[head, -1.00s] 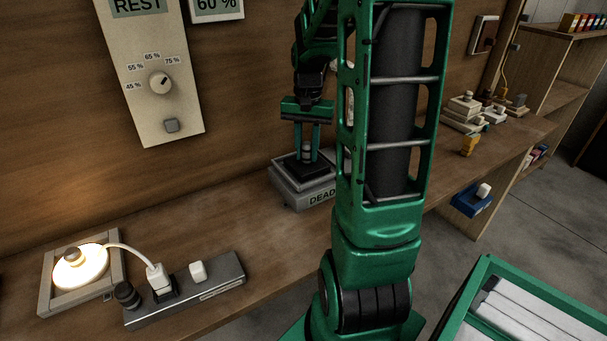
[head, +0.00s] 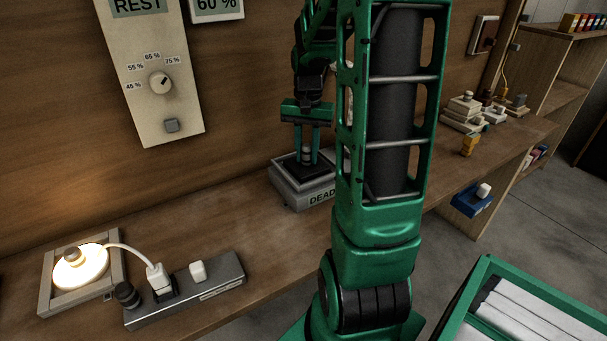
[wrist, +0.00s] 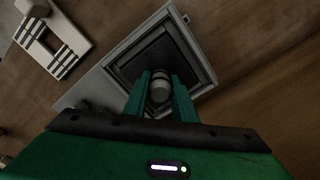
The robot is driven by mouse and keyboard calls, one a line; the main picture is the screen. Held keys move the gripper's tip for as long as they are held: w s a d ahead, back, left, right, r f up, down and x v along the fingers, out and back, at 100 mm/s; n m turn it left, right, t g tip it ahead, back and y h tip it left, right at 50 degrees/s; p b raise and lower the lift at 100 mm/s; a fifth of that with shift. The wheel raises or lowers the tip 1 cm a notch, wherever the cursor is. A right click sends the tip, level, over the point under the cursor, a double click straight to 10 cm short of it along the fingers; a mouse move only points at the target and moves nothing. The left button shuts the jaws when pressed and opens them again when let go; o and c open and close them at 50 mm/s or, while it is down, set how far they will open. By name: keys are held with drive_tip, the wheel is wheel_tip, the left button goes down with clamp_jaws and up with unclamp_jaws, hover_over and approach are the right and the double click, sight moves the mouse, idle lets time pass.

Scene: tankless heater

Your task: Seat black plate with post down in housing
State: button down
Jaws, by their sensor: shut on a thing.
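The grey housing (head: 289,195) with a label that reads "DEAD" sits on the wooden bench, partly behind my arm. It also shows in the wrist view (wrist: 205,68) as a square grey frame. The black plate (head: 296,170) lies at the housing's top opening, and its dark surface shows inside the frame in the wrist view (wrist: 140,67). My gripper (head: 307,158) points down and is shut on the post. I cannot tell whether the plate is fully down in the housing.
A power strip (head: 212,289) with a white plug and a lit round lamp (head: 80,267) in a frame are at the left. A dial panel (head: 155,85) is on the wall.

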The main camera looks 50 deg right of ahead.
sight(307, 145)
drive_tip(key=shift+f, duration=0.85)
idle(0.8)
drive_tip(key=c, duration=1.4)
unclamp_jaws()
drive_tip(key=shift+r, duration=0.1)
wheel_tip(307, 145, up, 11)
drive_tip(key=shift+f, duration=0.2)
drive_tip(key=s+a+f+n, duration=0.2)
drive_tip(key=s+a, duration=0.2)
drive_tip(key=s, duration=0.2)
drive_tip(key=s+a+f+n, duration=0.1)
drive_tip(key=s+a+f, duration=0.1)
drive_tip(key=s+a, duration=0.2)
drive_tip(key=s+a+f+n, duration=0.2)
drive_tip(key=s+a, duration=0.3)
drive_tip(key=s, duration=0.3)
drive_tip(key=shift+s+n, duration=0.3)
